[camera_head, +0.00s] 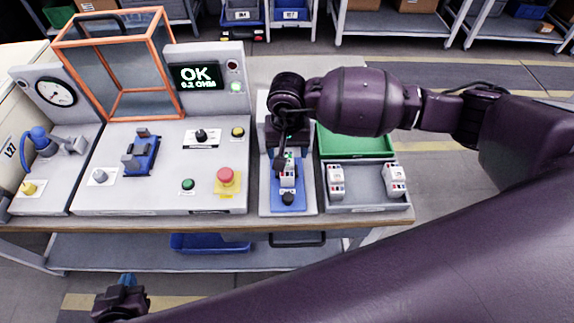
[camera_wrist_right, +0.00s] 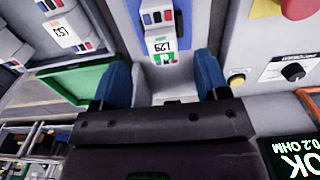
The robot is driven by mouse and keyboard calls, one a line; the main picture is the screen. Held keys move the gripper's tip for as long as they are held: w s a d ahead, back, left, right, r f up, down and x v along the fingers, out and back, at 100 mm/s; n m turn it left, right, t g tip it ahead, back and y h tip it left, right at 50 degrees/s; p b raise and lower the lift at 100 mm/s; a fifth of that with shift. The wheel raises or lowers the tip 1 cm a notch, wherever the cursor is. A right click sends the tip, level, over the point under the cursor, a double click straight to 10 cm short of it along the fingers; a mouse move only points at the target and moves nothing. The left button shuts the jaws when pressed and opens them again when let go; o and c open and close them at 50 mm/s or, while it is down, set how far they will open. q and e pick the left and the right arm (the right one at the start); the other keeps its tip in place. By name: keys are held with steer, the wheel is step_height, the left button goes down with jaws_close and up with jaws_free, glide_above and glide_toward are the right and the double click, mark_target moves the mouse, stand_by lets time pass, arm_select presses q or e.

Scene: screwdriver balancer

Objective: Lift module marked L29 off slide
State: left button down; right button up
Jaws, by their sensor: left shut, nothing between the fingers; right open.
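The module marked L29 (camera_wrist_right: 161,45) is a small white block with a label and coloured marks, sitting on the blue slide (camera_wrist_right: 182,12). In the head view the module (camera_head: 288,174) shows below my right gripper, on the blue slide (camera_head: 275,203). My right gripper (camera_head: 283,155) is open, reaching in from above and partly covering the fixture. In the right wrist view its blue fingertips (camera_wrist_right: 163,70) stand apart, one on each side of the module's line, with nothing held. My left gripper (camera_head: 126,284) is shut and empty, low in front of the bench.
A grey tray (camera_head: 365,203) with white modules stands right of the slide, with a green bin (camera_head: 350,142) behind it. A test panel (camera_head: 110,195) with a red button (camera_head: 226,177), an orange-framed guard (camera_head: 163,60) and an "OK 0.2 OHM" display (camera_head: 197,76) stands left.

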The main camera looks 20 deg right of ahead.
mark_target(287, 165)
steer(key=shift+w+f+p, duration=0.2)
steer(key=shift+f+p, duration=0.4)
steer(key=shift+f, duration=3.2)
jaws_close()
steer(key=shift+r, duration=0.15)
step_height(287, 165, up, 20)
steer(key=b, duration=0.1)
steer(key=shift+b, duration=0.35)
